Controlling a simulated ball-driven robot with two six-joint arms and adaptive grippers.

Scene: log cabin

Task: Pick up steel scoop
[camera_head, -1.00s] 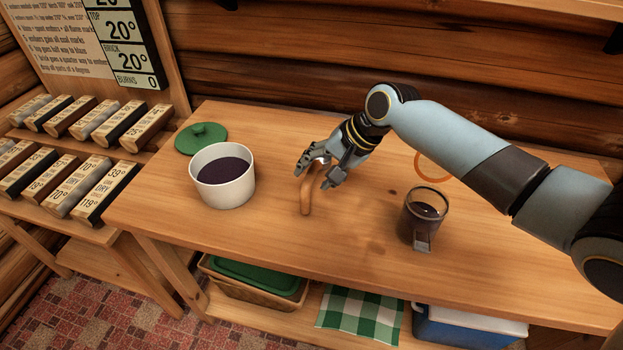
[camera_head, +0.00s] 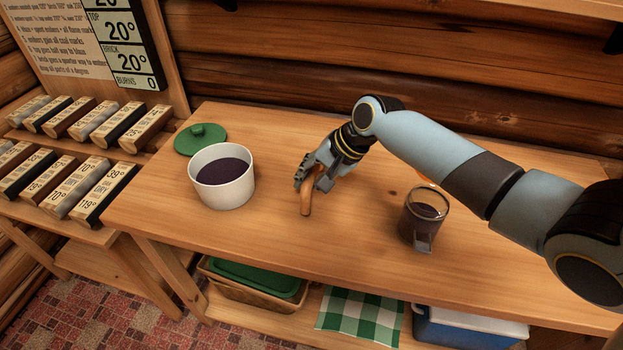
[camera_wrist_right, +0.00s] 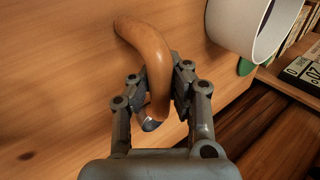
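The steel scoop (camera_head: 306,203) is on the wooden counter, with its curved wooden handle toward the front. The handle (camera_wrist_right: 152,55) also shows in the right wrist view, curving between the fingers, with a small piece of steel (camera_wrist_right: 149,124) at its near end. The rest of the scoop is hidden. My right gripper (camera_head: 313,181) is low over the counter with one finger on each side of the handle. In the right wrist view my right gripper (camera_wrist_right: 158,80) has its fingers drawn in close against the handle. My left gripper is not in view.
A white pot (camera_head: 223,190) of dark contents stands left of the scoop, with a green lid (camera_head: 200,138) behind it. A glass mug (camera_head: 420,222) of dark liquid stands to the right, below my right forearm. The counter (camera_head: 260,243) is clear in front.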

